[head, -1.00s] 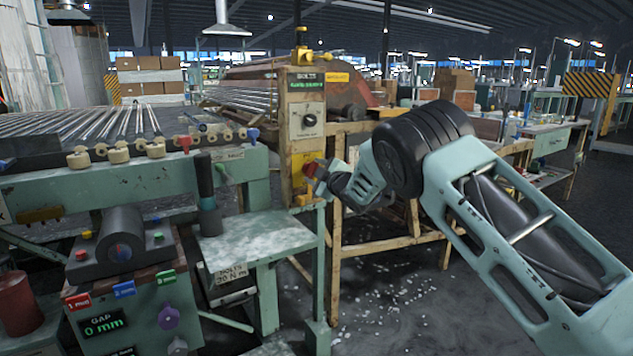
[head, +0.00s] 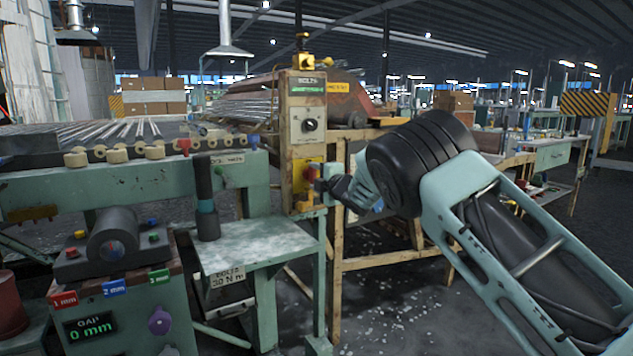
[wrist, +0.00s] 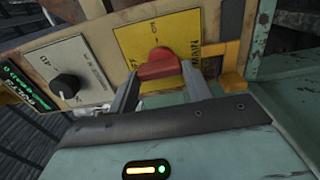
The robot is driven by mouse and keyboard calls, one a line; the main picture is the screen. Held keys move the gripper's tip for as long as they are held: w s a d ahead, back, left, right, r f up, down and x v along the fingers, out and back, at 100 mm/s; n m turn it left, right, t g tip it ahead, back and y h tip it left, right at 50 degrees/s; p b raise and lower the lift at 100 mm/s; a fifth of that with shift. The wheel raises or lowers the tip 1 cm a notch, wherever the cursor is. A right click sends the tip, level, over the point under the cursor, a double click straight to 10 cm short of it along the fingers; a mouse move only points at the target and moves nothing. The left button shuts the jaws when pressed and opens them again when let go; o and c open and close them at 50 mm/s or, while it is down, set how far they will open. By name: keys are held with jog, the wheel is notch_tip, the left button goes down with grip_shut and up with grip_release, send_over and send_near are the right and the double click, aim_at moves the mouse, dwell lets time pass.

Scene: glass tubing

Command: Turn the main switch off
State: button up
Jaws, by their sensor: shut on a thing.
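The main switch is a red handle (wrist: 158,65) on a yellow plate (wrist: 186,30) marked MAIN, low on the front of a tall beige panel (head: 304,90). In the wrist view the handle sits crosswise between my gripper's (wrist: 157,78) two grey fingers, which are shut on it. Parts of the lettering around the handle are covered. In the head view my gripper (head: 322,186) reaches the panel from the right, and the switch is mostly hidden behind it.
A black knob (head: 310,125) sits above the switch on the same panel. A green side table (head: 260,243) with a dark cylinder (head: 207,200) stands left of the panel. A wooden frame (head: 390,260) stands behind my arm. Glass tubes lie on the conveyor at left.

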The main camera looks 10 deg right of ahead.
jog(key=shift+f, duration=0.1)
dwell(0.3)
jog(key=o, duration=1)
jog(key=p+v, duration=0.1)
jog(key=v, duration=1.6)
jog(key=shift+s+p, duration=0.2)
jog(key=shift+p, duration=0.15)
